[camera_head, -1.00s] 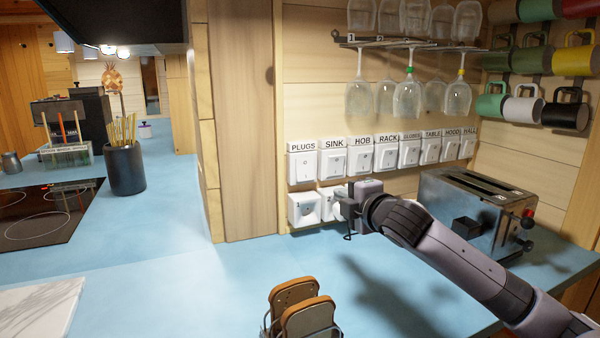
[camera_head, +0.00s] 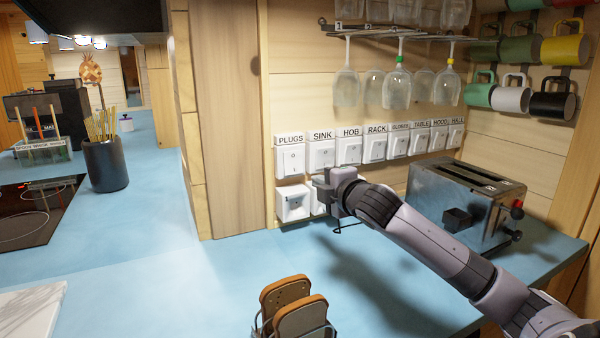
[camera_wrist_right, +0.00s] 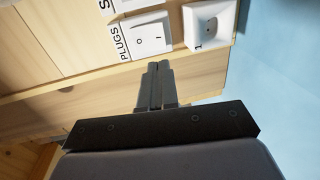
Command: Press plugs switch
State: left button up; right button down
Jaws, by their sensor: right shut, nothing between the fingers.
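The plugs switch (camera_head: 291,160) is a white square wall plate under a PLUGS label, leftmost in the row of switches. In the right wrist view the plugs switch (camera_wrist_right: 147,36) shows its O and I marks, just beyond the fingertips. My right gripper (camera_head: 322,184) is in front of the wall, below and right of the plugs switch. In the right wrist view my right gripper (camera_wrist_right: 158,68) has its fingers together and empty, pointing at the switch's lower edge in the picture; I cannot tell whether they touch. My left gripper is not in view.
A white socket (camera_head: 292,203) sits below the plugs switch, and a second one is mostly hidden by my gripper. The sink switch (camera_head: 321,155) is just to the right. A toaster (camera_head: 450,205) stands near my right arm. Glasses (camera_head: 397,88) hang above. A bread holder (camera_head: 300,310) stands in front.

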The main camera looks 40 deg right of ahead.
aim_at(295, 171)
jog(key=p+x, duration=0.2)
jog(key=x, duration=0.9)
jog(key=shift+w, duration=0.25)
jog(key=shift+w+f+b, duration=0.15)
jog(key=shift+f+b, duration=0.2)
jog(key=shift+b, duration=0.3)
jog(key=shift+w+d+r+t, duration=0.1)
jog(key=shift+r+t, duration=0.1)
jog(key=shift+t, duration=0.2)
